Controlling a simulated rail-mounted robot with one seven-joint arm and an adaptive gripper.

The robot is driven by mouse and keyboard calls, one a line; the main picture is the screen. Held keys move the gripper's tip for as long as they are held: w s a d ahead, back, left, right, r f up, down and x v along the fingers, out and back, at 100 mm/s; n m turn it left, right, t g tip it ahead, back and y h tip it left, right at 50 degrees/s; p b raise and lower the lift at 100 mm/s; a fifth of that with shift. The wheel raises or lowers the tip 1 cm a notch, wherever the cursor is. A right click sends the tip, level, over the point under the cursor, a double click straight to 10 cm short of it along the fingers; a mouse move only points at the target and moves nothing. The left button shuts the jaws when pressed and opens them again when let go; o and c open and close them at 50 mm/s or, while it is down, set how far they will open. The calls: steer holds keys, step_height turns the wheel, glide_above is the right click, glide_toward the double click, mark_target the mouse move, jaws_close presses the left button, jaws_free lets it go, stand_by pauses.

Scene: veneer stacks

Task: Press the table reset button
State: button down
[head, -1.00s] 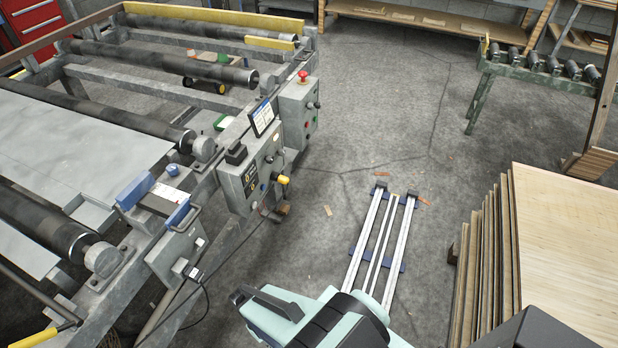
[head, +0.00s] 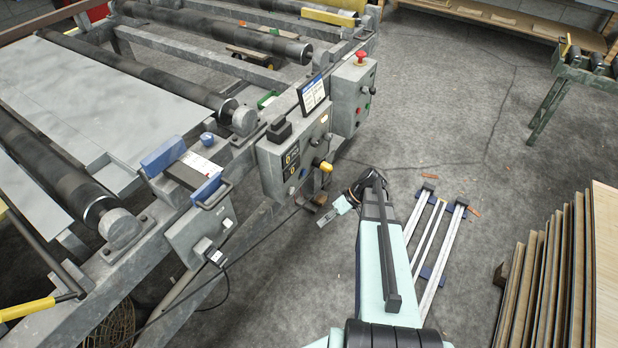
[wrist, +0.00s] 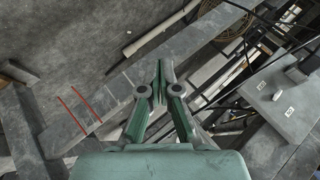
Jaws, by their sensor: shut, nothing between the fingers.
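My gripper (head: 324,221) is shut and empty, low in front of the machine's control boxes. In the wrist view its green fingers (wrist: 160,70) meet at the tips. I cannot tell which button is labelled table reset. The far grey control box (head: 352,98) has a red mushroom button (head: 360,57) on top and small red and green parts on its front. The nearer control box (head: 292,160) has dials and a yellow knob (head: 323,166). A blue round knob (head: 207,138) sits on the frame nearby. My gripper is apart from all of these.
A small grey box (head: 200,238) with a cable hangs from the frame; a grey box also shows in the wrist view (wrist: 284,104). A sign (head: 313,93) stands between the boxes. Floor rails (head: 442,240) and a veneer stack (head: 604,260) are right. Open floor lies behind.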

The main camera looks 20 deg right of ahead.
mark_target(304, 173)
steer(key=w+d+r+n+t+y+b, duration=0.1)
steer(key=w+d+r+n+t+y, duration=0.1)
steer(key=w+d+r+n, duration=0.3)
step_height(304, 173, up, 4)
steer(key=shift+w+d+f+n+t+y+b, duration=0.1)
steer(key=shift+w+d+n+t+y+b, duration=0.3)
steer(key=shift+d+n, duration=0.65)
steer(key=w+a+p, duration=0.1)
steer(key=w+a, duration=0.3)
steer(key=w, duration=0.3)
steer(key=shift+a, duration=0.4)
steer(key=shift+w+a, duration=0.1)
steer(key=shift+w, duration=0.1)
stand_by(0.4)
steer(key=shift+w+a, duration=0.15)
steer(key=shift+w, duration=0.1)
